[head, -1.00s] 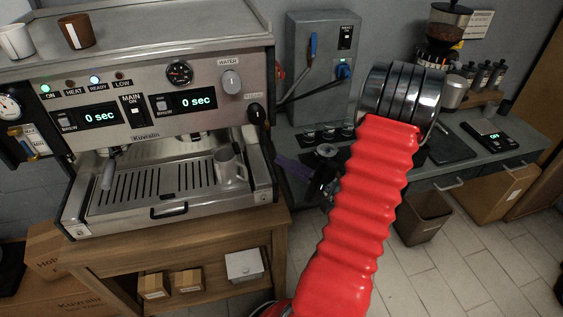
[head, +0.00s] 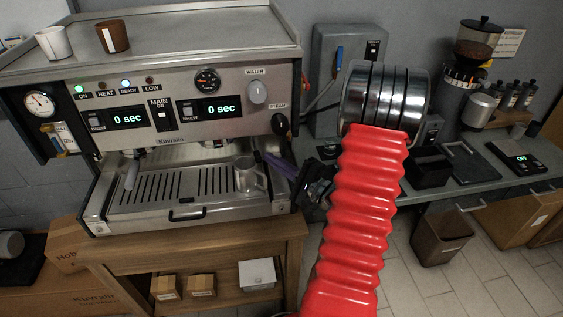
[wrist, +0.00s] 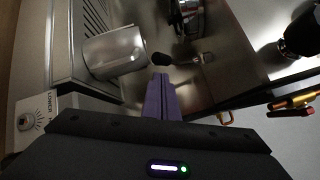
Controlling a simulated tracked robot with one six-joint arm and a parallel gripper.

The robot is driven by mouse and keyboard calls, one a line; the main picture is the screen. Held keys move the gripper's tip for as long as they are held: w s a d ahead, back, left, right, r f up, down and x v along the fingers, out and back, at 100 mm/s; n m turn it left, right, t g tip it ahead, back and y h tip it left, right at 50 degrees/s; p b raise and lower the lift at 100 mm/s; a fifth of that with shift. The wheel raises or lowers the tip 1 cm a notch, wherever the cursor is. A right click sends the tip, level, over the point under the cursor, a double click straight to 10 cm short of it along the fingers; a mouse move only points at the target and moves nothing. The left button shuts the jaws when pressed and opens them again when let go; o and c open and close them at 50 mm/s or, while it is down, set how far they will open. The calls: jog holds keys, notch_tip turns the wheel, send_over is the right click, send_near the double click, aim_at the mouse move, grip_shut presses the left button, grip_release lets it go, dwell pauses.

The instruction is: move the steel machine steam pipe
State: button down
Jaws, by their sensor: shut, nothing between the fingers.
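The steel espresso machine (head: 200,80) stands on a wooden table, with a black STEAM knob (head: 280,124) at its right front. I cannot make out the steam pipe clearly in the head view. In the wrist view, a short dark-tipped piece (wrist: 160,58), possibly the pipe's end or grip, lies just beyond my fingertips; contact cannot be told. My gripper (wrist: 160,82) has purple fingers, shut and empty.
The drip tray (head: 175,188) lies below the machine's front. A grey counter (head: 470,190) with a grinder (head: 478,50) and scale (head: 515,158) is at right. A bin (head: 440,238) stands on the tiled floor. Cups (head: 113,36) sit on the machine's top.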

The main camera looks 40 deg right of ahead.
jog(key=shift+a, duration=0.2)
jog(key=shift+w+a, duration=0.1)
jog(key=shift+a, duration=0.85)
jog(key=shift+d, duration=0.1)
jog(key=shift+s+d+f, duration=0.2)
jog(key=shift+d+f, duration=0.1)
jog(key=shift+d, duration=0.15)
jog(key=shift+s+d+f, duration=0.3)
jog(key=shift+s+d, duration=0.05)
jog(key=shift+d, duration=0.25)
jog(key=shift+s+d+f, duration=0.3)
jog(key=shift+s+d, duration=0.05)
jog(key=shift+d, duration=0.25)
jog(key=s+a, duration=0.1)
jog(key=s, duration=0.8)
jog(key=shift+s+a+f, duration=0.25)
jog(key=shift+a+f, duration=0.15)
jog(key=shift+w+a, duration=0.1)
